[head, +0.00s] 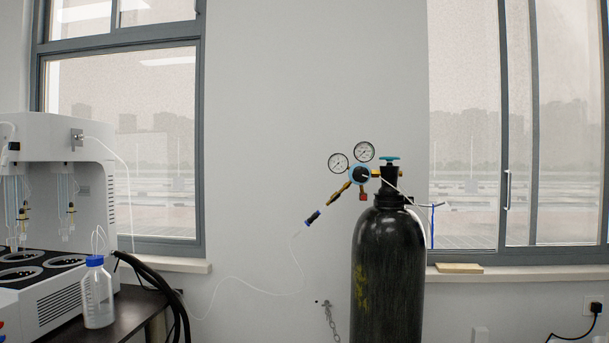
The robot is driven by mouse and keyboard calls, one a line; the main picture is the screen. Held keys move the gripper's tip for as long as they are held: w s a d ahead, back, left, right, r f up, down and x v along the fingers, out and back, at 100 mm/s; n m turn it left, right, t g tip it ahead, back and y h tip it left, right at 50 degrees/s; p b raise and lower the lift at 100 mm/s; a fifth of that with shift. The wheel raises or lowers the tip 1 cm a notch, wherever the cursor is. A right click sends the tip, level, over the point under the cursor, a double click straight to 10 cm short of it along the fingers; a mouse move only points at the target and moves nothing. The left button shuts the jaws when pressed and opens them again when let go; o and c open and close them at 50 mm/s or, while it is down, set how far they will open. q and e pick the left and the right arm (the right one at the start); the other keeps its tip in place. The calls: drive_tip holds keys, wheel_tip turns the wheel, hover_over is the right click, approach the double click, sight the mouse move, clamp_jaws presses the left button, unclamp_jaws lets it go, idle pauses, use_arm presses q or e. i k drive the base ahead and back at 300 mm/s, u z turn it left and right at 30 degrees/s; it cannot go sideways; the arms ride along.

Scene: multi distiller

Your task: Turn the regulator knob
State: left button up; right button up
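A blue regulator body with a dark round knob (361,175) sits at the top left of a tall black gas cylinder (388,270). Two round white-faced gauges, a left one (338,163) and an upper one (363,152), are mounted on the regulator. A green valve handwheel (389,159) tops the cylinder. Neither of my grippers shows in the head view.
A white distiller (60,160) stands on a dark table (140,312) at the left, beside a blue-capped bottle (97,292). Black hoses hang off the table. A chain (329,318) hangs left of the cylinder. Windows flank the bare wall (300,80).

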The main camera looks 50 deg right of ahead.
sight(360, 174)
drive_tip(key=z, duration=0.5)
drive_tip(key=i, duration=0.8)
drive_tip(key=z, duration=0.85)
